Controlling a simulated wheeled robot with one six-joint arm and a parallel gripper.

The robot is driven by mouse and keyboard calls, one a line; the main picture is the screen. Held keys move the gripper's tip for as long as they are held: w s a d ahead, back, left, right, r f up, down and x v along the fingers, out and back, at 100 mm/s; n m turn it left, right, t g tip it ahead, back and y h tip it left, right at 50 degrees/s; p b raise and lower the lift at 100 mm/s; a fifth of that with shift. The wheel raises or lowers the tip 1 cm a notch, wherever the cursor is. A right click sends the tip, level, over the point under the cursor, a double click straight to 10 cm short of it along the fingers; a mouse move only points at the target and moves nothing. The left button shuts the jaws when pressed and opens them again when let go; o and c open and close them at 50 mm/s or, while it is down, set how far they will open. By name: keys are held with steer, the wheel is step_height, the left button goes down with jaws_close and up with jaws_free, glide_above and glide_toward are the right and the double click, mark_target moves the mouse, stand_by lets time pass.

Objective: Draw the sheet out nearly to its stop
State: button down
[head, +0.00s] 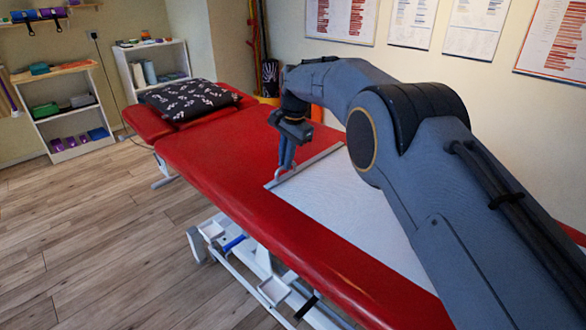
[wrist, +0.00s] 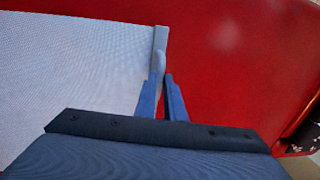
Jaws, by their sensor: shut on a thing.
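A white sheet (head: 345,200) lies flat along the red treatment table (head: 215,150), with a pale grey bar (head: 308,165) along its leading edge. The sheet reaches to about the middle of the table top, and red surface shows bare beyond the bar. My gripper (head: 283,168) is shut on the bar near its front end. In the wrist view the sheet (wrist: 75,75) lies left of the bar (wrist: 160,42), and the blue fingers of my gripper (wrist: 164,82) are at the bar. My arm hides the sheet's far part in the head view.
A black patterned pillow (head: 190,98) lies at the table's far end. Shelves with coloured items (head: 68,105) stand against the back wall. An orange object (head: 317,112) is behind the table. Wood floor (head: 85,220) is clear at left.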

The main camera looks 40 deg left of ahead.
steer(key=shift+w+a+b, duration=0.15)
steer(key=shift+a+b, duration=0.25)
steer(key=shift+a, duration=0.15)
steer(key=c, duration=1.8)
jaws_free()
steer(key=shift+w, duration=0.1)
steer(key=shift+c, duration=0.2)
steer(key=shift+r, duration=0.1)
step_height(320, 180, up, 8)
steer(key=d, duration=0.1)
steer(key=shift+d+f, duration=0.25)
